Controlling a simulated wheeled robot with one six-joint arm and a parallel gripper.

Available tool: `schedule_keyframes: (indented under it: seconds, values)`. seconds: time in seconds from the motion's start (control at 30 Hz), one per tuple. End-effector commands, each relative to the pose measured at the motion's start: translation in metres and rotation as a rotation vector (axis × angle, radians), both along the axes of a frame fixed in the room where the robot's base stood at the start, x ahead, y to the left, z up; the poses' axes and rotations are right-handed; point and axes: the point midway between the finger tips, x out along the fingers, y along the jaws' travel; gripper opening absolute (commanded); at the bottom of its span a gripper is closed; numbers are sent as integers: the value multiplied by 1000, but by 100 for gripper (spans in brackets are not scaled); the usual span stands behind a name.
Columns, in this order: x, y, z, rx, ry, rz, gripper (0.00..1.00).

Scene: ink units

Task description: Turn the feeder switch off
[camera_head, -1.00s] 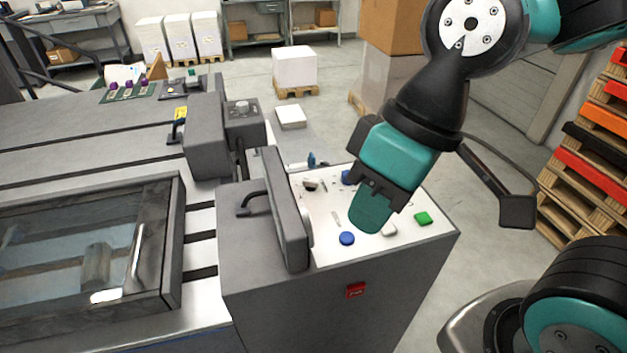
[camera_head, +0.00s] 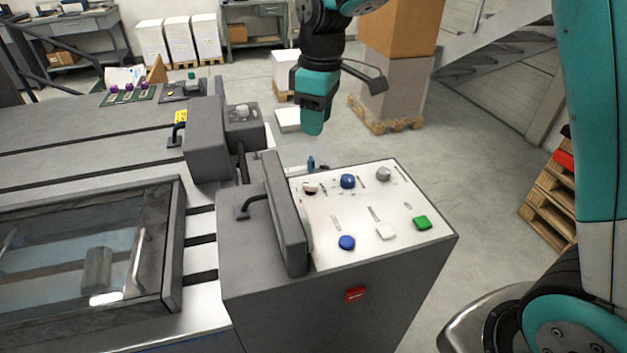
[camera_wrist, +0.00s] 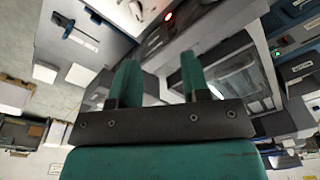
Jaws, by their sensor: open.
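The grey control cabinet (camera_head: 330,310) has a white sloped panel (camera_head: 350,215) on top. The panel bears two blue knobs (camera_head: 347,242), a grey knob (camera_head: 383,174), a dark-and-white switch (camera_head: 309,188), a white button (camera_head: 386,232) and a green button (camera_head: 422,223). A red switch (camera_head: 356,293) is on the cabinet's front. The labels are too small to read, so I cannot tell which control is the feeder switch. My gripper (camera_head: 313,125) hangs above and beyond the panel's back edge, touching nothing. In the wrist view its two fingers (camera_wrist: 160,78) are apart and empty.
A raised grey cover (camera_head: 285,215) stands along the panel's left edge. A grey box with a knob (camera_head: 242,112) is left of my gripper. Boxes on a pallet (camera_head: 385,90) stand behind on the right. The space above the panel is free.

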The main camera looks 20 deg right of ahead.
Motion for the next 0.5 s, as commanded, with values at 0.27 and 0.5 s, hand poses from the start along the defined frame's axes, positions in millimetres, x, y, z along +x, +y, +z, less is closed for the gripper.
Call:
schedule_keyframes:
  seconds: [0.27, 0.5]
  values:
    - [52, -14, -29, -62, 15, 70, 43]
    - [52, -14, -60, -63, 20, 71, 43]
